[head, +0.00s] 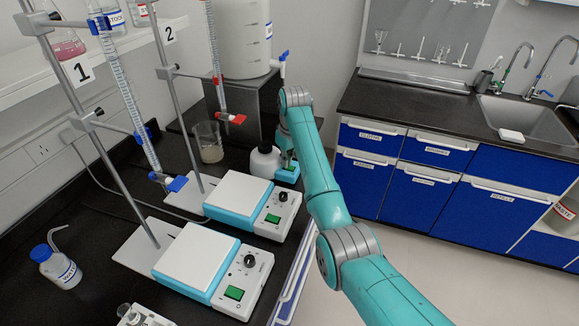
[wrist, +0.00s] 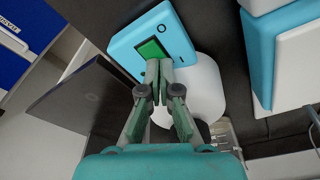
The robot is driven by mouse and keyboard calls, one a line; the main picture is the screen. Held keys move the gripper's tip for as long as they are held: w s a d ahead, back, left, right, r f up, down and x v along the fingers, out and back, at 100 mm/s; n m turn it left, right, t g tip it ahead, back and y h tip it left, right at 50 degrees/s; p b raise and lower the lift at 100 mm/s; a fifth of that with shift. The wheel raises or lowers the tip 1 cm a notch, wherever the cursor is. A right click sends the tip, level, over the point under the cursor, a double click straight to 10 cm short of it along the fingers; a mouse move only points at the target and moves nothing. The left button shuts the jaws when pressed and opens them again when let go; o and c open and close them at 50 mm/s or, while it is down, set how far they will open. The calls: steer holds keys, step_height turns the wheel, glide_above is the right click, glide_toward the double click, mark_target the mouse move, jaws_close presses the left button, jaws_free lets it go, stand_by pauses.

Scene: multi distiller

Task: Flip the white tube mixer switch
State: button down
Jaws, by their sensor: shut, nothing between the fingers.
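The tube mixer (head: 265,162) stands at the far right end of the black bench, with a white rounded body and a teal front. In the wrist view the teal face (wrist: 128,45) carries the green switch (wrist: 152,48), and the white rounded part (wrist: 203,90) lies behind my fingers. My gripper (wrist: 158,68) is shut and empty, its fingertips at the lower edge of the switch. I cannot tell whether they touch it. In the head view my gripper (head: 288,158) is largely hidden.
Two stirrer hotplates (head: 239,194) (head: 197,262) with green switches stand nearer on the bench, beside burette stands. A beaker (head: 208,142) stands left of the mixer. A dark box (head: 238,100) bearing a white container (head: 238,40) is behind. Open floor (head: 430,270) lies to the right.

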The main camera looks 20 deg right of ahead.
steer(key=shift+f, duration=0.2)
steer(key=shift+r, duration=3.55)
